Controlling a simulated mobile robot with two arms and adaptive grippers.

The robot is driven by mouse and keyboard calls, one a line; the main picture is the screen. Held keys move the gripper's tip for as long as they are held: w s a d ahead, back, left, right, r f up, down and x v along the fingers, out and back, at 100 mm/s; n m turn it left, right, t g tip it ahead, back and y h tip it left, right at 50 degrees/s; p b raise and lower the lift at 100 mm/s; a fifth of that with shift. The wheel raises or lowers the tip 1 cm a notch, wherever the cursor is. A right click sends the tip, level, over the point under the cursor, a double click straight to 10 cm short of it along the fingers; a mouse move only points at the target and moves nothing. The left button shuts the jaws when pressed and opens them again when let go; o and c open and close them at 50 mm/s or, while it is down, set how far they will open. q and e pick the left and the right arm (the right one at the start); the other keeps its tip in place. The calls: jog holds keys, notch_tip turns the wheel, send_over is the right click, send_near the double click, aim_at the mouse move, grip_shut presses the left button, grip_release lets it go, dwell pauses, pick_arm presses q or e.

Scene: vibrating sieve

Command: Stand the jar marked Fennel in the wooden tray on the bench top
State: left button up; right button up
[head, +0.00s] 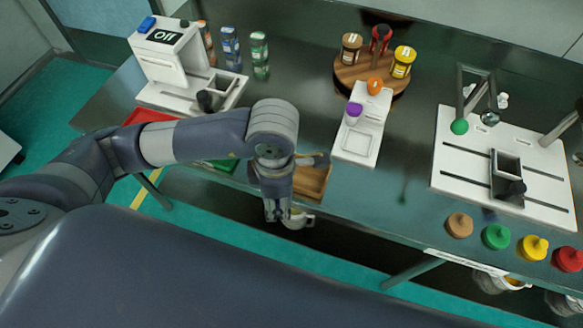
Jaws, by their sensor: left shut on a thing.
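The wooden tray (316,184) lies at the bench's front edge, partly hidden by my left arm. My left gripper (278,214) is just in front of the tray, pointing down, shut on a small pale object (298,219). The object is mostly hidden, and I cannot tell whether it is a jar or read any mark. No name is legible. My right gripper is not in view.
A white machine with an "Off" display (165,55) stands at the left, by a red tray (148,117). A white scale-like device (360,140) stands right of the wooden tray.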

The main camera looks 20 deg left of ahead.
pick_arm(q)
jog(key=s+d+n+p, duration=0.1)
jog(key=s+d+n, duration=0.1)
jog(key=n, duration=0.5)
jog(key=n+p, duration=0.4)
send_near(309, 181)
jog(key=a, duration=0.1)
jog(key=a+f, duration=0.1)
jog(key=a, duration=0.1)
jog(key=w+a+f, duration=0.1)
jog(key=a, duration=0.1)
notch_tip(309, 181, down, 3)
jog(key=shift+a+f+p, duration=0.1)
jog(key=shift+p, duration=0.7)
jog(key=shift+f, duration=0.3)
jog(key=o, duration=1.2)
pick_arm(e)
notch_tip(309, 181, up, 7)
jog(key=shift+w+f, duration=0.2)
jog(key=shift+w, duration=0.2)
pick_arm(q)
jog(key=shift+r, duration=0.15)
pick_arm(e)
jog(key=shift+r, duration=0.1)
